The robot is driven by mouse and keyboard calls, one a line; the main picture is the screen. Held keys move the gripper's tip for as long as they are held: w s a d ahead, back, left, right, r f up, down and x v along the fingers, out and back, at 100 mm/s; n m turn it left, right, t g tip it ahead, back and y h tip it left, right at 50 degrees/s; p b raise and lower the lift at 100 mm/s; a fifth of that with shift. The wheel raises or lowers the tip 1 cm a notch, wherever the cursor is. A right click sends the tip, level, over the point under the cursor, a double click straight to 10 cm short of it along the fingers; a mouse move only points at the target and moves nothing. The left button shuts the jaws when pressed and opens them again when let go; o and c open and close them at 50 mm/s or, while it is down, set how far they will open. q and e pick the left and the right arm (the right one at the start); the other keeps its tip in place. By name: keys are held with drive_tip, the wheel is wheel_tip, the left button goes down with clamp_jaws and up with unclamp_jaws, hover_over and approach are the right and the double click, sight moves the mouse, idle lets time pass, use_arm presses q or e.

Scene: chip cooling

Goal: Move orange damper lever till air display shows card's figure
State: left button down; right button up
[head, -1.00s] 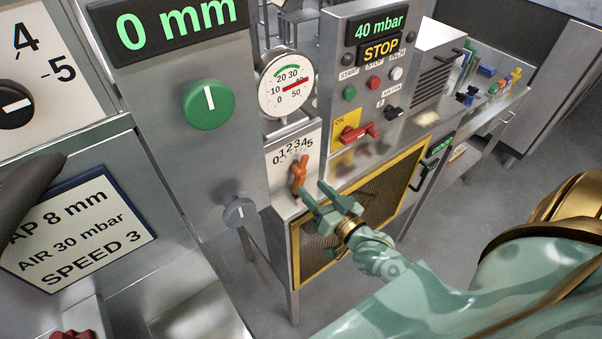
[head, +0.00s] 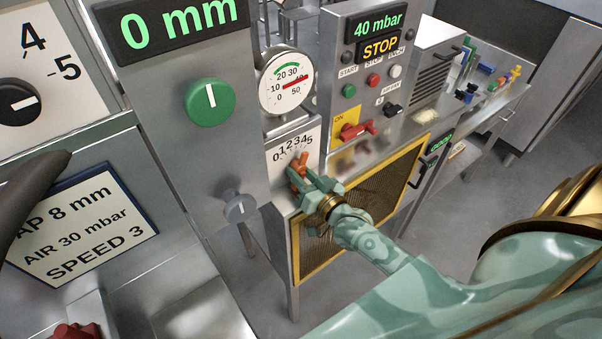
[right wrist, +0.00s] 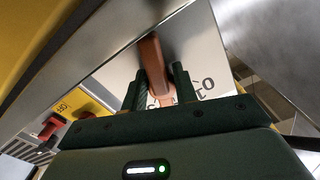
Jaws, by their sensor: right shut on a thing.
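The orange damper lever (head: 298,173) stands on a plate with a 0 to 5 scale (head: 292,148). My right gripper (head: 305,184) is shut on the lever. In the right wrist view the lever (right wrist: 153,60) sits between the two green fingers (right wrist: 161,85). The air display (head: 381,27) reads 40 mbar. The card (head: 85,228) at the lower left reads AIR 30 mbar and SPEED 3; its top line ends in 8 mm and is partly covered by a dark shape. I cannot see my left gripper clearly.
A round gauge (head: 286,82) stands above the lever plate. A red switch (head: 357,130) and several buttons are on the panel to the right. A yellow-framed mesh (head: 383,198) lies below. A green knob (head: 210,101) and grey knob (head: 239,207) are to the left.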

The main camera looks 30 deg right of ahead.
drive_tip(key=shift+r+p, duration=0.1)
drive_tip(key=shift+p, duration=0.2)
drive_tip(key=shift+m, duration=0.3)
drive_tip(key=o, duration=1)
drive_tip(key=shift+c, duration=0.2)
drive_tip(key=s+d+b, duration=0.1)
drive_tip(key=s+b, duration=0.1)
drive_tip(key=s, duration=1.4)
drive_tip(key=shift+d, duration=0.15)
drive_tip(key=shift+s, duration=0.1)
